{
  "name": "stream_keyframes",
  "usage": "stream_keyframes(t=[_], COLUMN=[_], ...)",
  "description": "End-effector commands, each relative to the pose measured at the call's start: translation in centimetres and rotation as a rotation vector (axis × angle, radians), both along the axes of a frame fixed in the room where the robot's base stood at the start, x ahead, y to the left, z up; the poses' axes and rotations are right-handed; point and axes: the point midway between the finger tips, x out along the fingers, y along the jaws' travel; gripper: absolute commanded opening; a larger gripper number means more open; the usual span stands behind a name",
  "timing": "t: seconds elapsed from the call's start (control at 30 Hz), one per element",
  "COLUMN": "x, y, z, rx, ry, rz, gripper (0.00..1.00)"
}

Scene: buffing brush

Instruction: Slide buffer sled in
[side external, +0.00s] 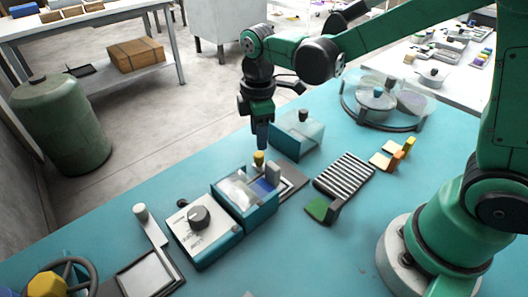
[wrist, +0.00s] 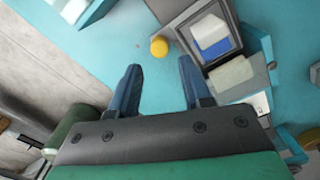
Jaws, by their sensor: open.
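A teal box with a clear top (side external: 232,192) stands near the middle of the table. At its right end is a blue part (side external: 262,187), which shows beside a white block in a grey-framed tray in the wrist view (wrist: 213,46). A yellow knob (side external: 258,158) stands at the box's back edge; it also shows in the wrist view (wrist: 159,46). I cannot tell for sure which part is the buffer sled. My gripper (side external: 262,143) points down above the yellow knob, open and empty; its fingers (wrist: 160,68) are apart.
A dial box (side external: 203,232) stands to the left of the teal box. A clear-sided box (side external: 298,137) is close behind my gripper. A striped grate (side external: 345,174) lies to the right. A round clear-covered tray (side external: 385,103) is farther back. Bare teal table shows in front.

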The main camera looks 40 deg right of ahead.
Motion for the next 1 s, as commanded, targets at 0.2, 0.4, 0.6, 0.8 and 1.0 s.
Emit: stream_keyframes(t=[0.2,0.4,0.6,0.8,1.0], x=[0.0,0.1,0.2,0.2,0.2], y=[0.0,-0.1,-0.1,-0.1,-0.1], z=[-0.1,-0.4,-0.6,-1.2,-3.8], rx=[-0.002,-0.006,-0.005,-0.003,-0.003], ry=[0.007,0.02,0.028,0.031,0.031], rz=[0.192,0.7,1.121,1.257,1.258], gripper=[0.6,0.6,0.6,0.6,0.6])
